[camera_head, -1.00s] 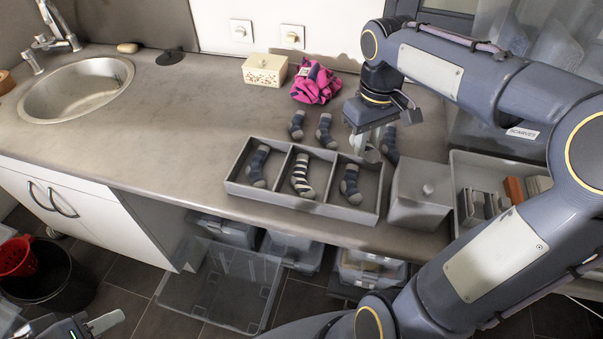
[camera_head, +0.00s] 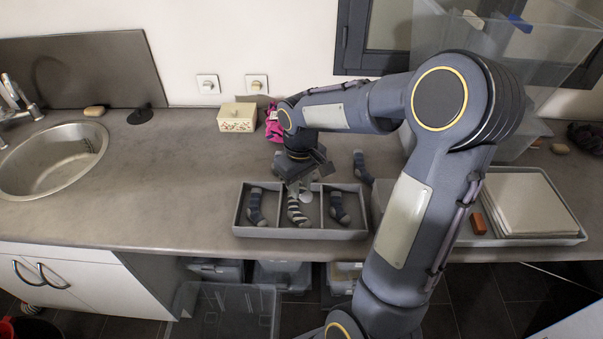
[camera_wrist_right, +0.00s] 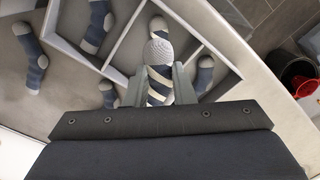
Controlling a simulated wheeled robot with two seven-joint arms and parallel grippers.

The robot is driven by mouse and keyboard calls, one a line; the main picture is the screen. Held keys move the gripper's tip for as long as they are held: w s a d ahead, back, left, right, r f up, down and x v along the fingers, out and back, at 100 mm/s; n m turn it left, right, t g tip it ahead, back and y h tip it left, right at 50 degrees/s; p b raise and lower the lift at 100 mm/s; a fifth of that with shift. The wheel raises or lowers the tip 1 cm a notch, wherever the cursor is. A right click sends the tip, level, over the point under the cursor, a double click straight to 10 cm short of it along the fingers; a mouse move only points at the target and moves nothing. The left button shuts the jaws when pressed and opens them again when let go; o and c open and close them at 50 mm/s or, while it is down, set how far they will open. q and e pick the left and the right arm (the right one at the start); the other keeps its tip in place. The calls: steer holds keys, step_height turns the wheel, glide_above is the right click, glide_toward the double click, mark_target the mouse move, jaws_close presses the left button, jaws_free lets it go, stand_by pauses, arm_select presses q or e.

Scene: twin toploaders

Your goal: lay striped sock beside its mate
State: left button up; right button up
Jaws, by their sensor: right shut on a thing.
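My right gripper (camera_head: 301,188) is shut on a striped sock (camera_wrist_right: 160,88), navy and cream, whose pale grey knit end (camera_wrist_right: 157,52) sticks out beyond the fingers. It hangs over the middle compartment of the grey divided tray (camera_head: 296,233). A matching striped sock (camera_head: 296,214) lies in that compartment, directly under the gripper. In the wrist view, the held sock overlaps the lower one, so I cannot tell whether they touch. The left compartment holds a dark blue sock (camera_head: 255,207) and the right one another dark sock (camera_head: 339,208). My left gripper is out of view.
A cream box (camera_head: 237,117) and pink cloth (camera_head: 273,124) stand at the back. The counter left of the tray is clear.

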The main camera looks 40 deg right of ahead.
steer(key=shift+a+f, duration=0.15)
step_height(320, 180, down, 2)
steer(key=shift+b, duration=0.9)
step_height(320, 180, down, 4)
steer(key=b, duration=0.3)
steer(key=shift+f, duration=0.2)
steer(key=o, duration=1)
steer(key=shift+o, duration=0.2)
step_height(320, 180, up, 8)
steer(key=shift+f+b, duration=0.25)
steer(key=shift+b, duration=0.2)
steer(key=shift+r, duration=0.2)
